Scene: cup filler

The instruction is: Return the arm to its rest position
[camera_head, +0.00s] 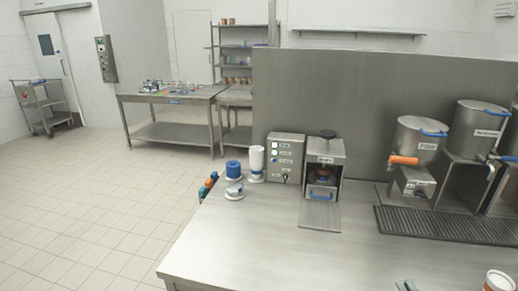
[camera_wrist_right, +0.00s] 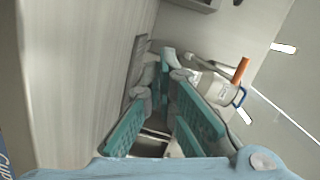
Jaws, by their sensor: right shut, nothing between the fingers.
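The rest of the right arm is out of the head view. My left gripper is in neither view.
A white cup (camera_head: 497,284) with brown contents stands right of the gripper tips, cut by the frame. Behind are a steel machine (camera_head: 323,170), a control box (camera_head: 286,158), a pot with an orange handle (camera_head: 418,140) and a dark grate (camera_head: 450,222). The table's front left is clear.

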